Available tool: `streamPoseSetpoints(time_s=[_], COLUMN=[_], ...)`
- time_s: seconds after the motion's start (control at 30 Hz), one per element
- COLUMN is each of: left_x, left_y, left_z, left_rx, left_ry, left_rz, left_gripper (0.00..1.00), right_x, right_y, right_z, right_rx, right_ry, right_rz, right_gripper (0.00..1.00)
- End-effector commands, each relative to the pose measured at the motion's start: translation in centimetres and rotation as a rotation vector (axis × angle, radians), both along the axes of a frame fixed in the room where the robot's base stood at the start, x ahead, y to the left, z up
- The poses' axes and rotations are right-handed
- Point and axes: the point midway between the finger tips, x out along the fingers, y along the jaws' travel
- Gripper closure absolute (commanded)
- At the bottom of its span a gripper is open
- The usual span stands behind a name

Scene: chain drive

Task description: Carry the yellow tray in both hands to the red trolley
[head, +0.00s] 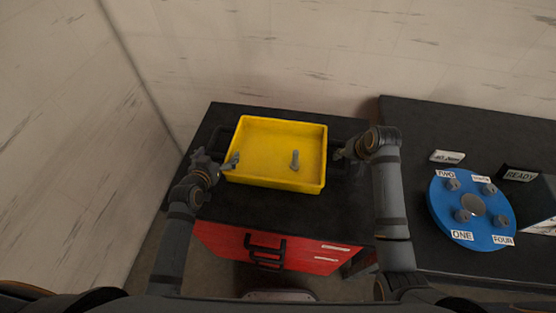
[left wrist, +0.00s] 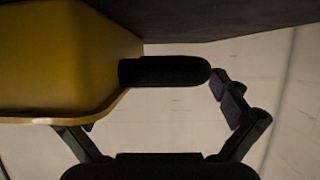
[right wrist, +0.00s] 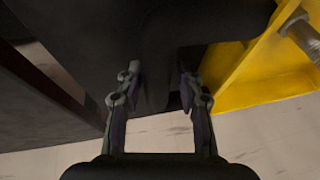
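The yellow tray (head: 255,180) is over the black top of the red trolley (head: 290,262); it looks level and seems to rest there. A grey bolt-like part (head: 295,160) stands upright in it. Dark handles stick out at its left and right ends. My left gripper (head: 228,163) is at the tray's left end. In the left wrist view its fingers are spread wide near the dark handle (left wrist: 165,71); one fingertip is hidden by the tray (left wrist: 60,60). My right gripper (head: 343,153) is at the right end. In the right wrist view its fingers close on the right handle (right wrist: 158,75).
A dark table (head: 420,125) stands to the right, with a blue disc (head: 450,215) bearing several labelled pegs and a READY sign (head: 519,175). Pale walls are behind and left. The front of the trolley top is clear.

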Motion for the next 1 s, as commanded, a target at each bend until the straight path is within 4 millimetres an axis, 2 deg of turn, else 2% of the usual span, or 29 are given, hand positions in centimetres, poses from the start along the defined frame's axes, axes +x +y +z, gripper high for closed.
streamPoseSetpoints(time_s=[0.37,0.47,0.8,1.0], left_x=[-0.2,-1.5,-8.8,-10.8], left_y=[0.1,0.3,1.2,1.5], left_z=[0.2,0.6,3.7,4.6], left_rx=[0.002,0.002,0.005,0.003], left_ry=[-0.001,0.000,0.001,0.000], left_rz=[0.000,0.000,-0.003,-0.001], left_gripper=[0.00,0.00,0.00,0.00], right_x=[0.0,0.0,-0.1,0.0], right_y=[-0.2,-0.2,-0.2,-0.2], right_z=[0.0,0.0,0.0,0.0], right_rx=[-0.005,-0.005,-0.007,-0.007], right_ry=[0.002,0.002,0.002,0.002], right_rz=[-0.002,-0.002,-0.002,-0.002], right_gripper=[0.53,0.53,0.53,0.53])
